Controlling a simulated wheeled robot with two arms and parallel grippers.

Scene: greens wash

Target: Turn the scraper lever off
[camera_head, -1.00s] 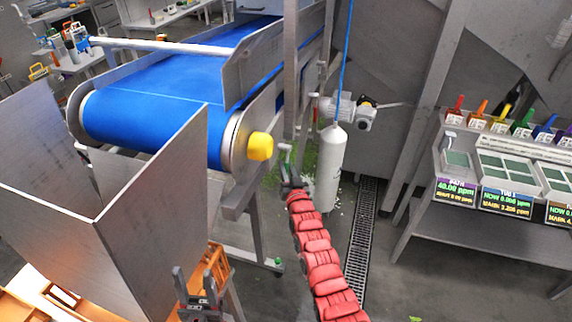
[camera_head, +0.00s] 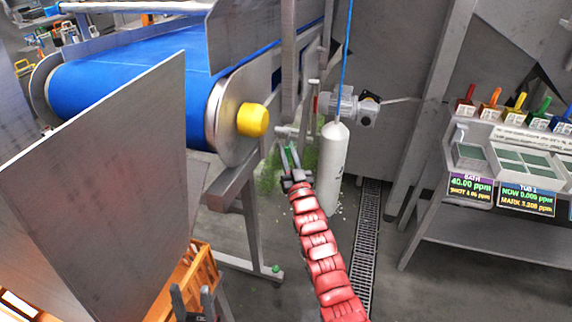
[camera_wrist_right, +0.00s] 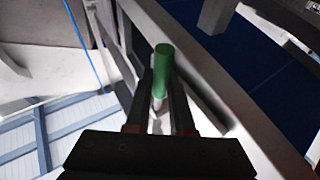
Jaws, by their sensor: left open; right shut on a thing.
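The scraper lever shows in the right wrist view as a green grip (camera_wrist_right: 163,66) on a thin pale rod. It stands between the two fingers of my right gripper (camera_wrist_right: 162,92), which is shut on it. In the head view my right gripper (camera_head: 291,162) is at the end of my red arm, just right of the conveyor's yellow-capped roller; the lever there is small and mostly hidden by the fingers. My left gripper (camera_head: 192,298) is at the bottom edge, open and empty, beside an orange crate.
The blue conveyor belt (camera_head: 130,75) with its yellow roller cap (camera_head: 252,119) is at left, behind a metal chute (camera_head: 110,170). A white cylinder (camera_head: 332,165) hangs on a blue cord close right of my right gripper. A bench with display screens (camera_head: 497,194) stands at right.

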